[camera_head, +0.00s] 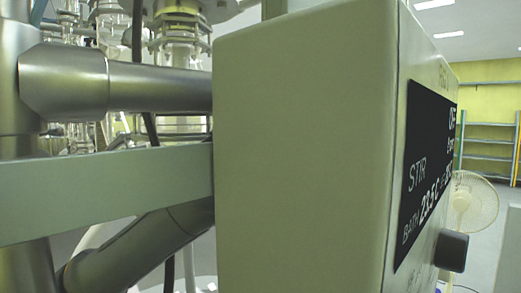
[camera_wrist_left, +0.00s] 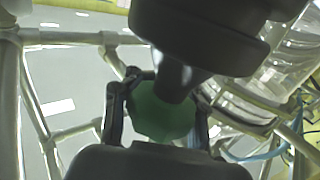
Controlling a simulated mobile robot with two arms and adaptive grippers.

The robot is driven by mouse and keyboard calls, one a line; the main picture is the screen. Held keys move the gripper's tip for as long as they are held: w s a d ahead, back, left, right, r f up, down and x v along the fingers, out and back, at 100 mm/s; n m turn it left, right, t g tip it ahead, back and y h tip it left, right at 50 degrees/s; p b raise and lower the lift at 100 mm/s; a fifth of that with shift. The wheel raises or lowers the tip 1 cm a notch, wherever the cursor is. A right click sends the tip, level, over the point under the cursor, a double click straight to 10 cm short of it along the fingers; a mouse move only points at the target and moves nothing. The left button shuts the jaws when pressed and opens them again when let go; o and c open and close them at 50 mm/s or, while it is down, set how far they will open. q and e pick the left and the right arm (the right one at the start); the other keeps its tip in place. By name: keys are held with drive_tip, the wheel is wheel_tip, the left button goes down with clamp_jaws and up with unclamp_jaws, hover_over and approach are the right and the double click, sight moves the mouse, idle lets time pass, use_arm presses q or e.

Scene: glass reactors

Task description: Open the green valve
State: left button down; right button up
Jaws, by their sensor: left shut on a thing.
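The green valve (camera_wrist_left: 158,112) shows in the left wrist view as a dull green handle near the middle. My left gripper (camera_wrist_left: 163,98) has its dark fingers on both sides of it and is shut on it. A large dark part (camera_wrist_left: 205,35) hangs over the top of the valve and hides some of it; I cannot tell what it belongs to. The head view shows neither the valve nor my left gripper. My right gripper is in neither view.
A pale control box (camera_head: 305,150) with a black STIR and BATH display (camera_head: 428,170) fills the middle of the head view. Glassware (camera_head: 180,50) and metal pipes stand behind it. A fan (camera_head: 472,205) and shelves (camera_head: 488,140) are at right. Frame tubes (camera_wrist_left: 75,38) surround the valve.

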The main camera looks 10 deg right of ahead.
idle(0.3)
use_arm(q)
drive_tip(key=c, duration=1)
unclamp_jaws()
drive_tip(key=shift+r, duration=0.1)
